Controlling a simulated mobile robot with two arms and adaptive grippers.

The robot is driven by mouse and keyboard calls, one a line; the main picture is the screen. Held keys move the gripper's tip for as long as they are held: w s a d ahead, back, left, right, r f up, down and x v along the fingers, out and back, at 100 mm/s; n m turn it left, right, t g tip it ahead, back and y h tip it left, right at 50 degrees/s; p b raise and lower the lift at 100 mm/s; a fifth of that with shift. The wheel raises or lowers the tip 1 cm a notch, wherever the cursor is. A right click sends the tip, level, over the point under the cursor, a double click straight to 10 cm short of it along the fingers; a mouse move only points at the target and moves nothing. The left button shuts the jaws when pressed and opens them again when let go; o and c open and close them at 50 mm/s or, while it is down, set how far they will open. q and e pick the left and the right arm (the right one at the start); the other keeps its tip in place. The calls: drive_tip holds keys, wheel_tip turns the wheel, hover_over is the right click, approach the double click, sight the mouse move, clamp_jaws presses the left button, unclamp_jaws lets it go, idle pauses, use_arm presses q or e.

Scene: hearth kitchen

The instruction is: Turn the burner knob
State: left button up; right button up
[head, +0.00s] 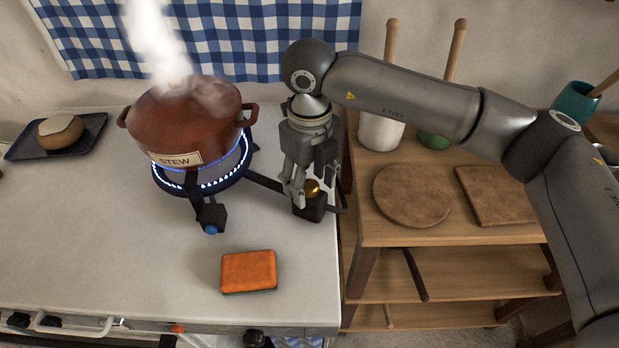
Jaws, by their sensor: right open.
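A brown pot (188,118) labelled STEW sits on a burner (203,182) with lit blue flames, and white steam rises from it. A black block with a blue knob (210,229) sits at the burner's front. A black bar runs right from the burner to another black block (311,208) topped by a round brass knob (312,187). My right gripper (304,192) points down at the brass knob, open, with its fingers beside it. I cannot tell whether they touch it. The blue knob is clear of the gripper. My left gripper is not in view.
An orange sponge-like block (248,271) lies on the pale counter (120,245). A dark tray (82,146) with a round loaf-like item is at the left. A wooden shelf unit (395,229) with boards and jars stands at the right, under my right arm. The front-left counter is clear.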

sight(310, 184)
wheel_tip(310, 184, up, 12)
idle(0.4)
idle(0.4)
